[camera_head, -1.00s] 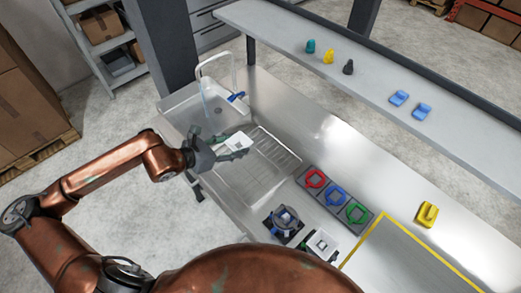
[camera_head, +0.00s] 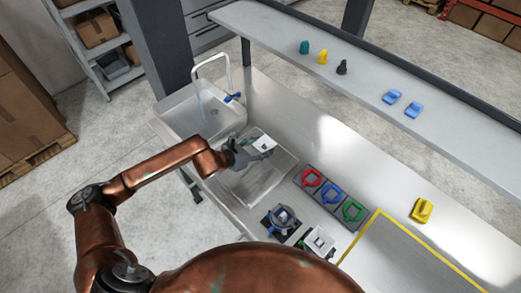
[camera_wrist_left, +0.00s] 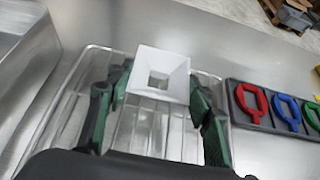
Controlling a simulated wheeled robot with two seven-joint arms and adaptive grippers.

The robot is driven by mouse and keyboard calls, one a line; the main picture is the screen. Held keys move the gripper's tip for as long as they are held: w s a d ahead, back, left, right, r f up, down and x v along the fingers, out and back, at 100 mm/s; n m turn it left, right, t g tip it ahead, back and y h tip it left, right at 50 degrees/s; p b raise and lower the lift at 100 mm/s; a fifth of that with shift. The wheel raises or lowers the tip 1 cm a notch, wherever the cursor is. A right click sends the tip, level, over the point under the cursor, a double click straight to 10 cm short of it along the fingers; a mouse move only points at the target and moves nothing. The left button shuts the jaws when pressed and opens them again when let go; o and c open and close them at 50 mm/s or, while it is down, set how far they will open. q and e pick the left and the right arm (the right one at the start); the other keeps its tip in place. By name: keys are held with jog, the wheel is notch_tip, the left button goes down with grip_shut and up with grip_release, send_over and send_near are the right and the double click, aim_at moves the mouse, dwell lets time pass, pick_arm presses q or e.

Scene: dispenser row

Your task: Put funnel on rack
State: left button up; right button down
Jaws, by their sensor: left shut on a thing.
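The white square funnel (camera_head: 264,143) is between the fingers of my left gripper (camera_head: 256,151), which is shut on it. In the left wrist view, the funnel (camera_wrist_left: 158,73) shows its wide square mouth and a square hole in the middle, with green fingers of the left gripper (camera_wrist_left: 160,92) on both sides. The wire rack (camera_head: 238,188) lies on the steel counter below the gripper. Its wires also show under the funnel in the left wrist view (camera_wrist_left: 68,122). The funnel appears held above the rack; the exact gap is hard to tell. My right gripper is not in view.
A sink (camera_head: 208,118) with a tap is behind the rack. A grey holder with red (camera_head: 312,178), blue and green handled pieces is to its right. A round device (camera_head: 283,217) and a white square one (camera_head: 319,241) stand in front. A shelf (camera_head: 300,25) runs along the back.

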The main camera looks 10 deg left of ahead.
pick_arm(q)
jog(key=shift+a+f, duration=0.1)
jog(key=shift+f, duration=0.9)
jog(key=shift+f, duration=0.1)
jog(key=o, duration=0.5)
jog(key=shift+f, duration=0.1)
jog(key=o, duration=0.5)
jog(key=shift+r, duration=0.2)
jog(key=v, duration=1.2)
jog(key=shift+s, duration=0.1)
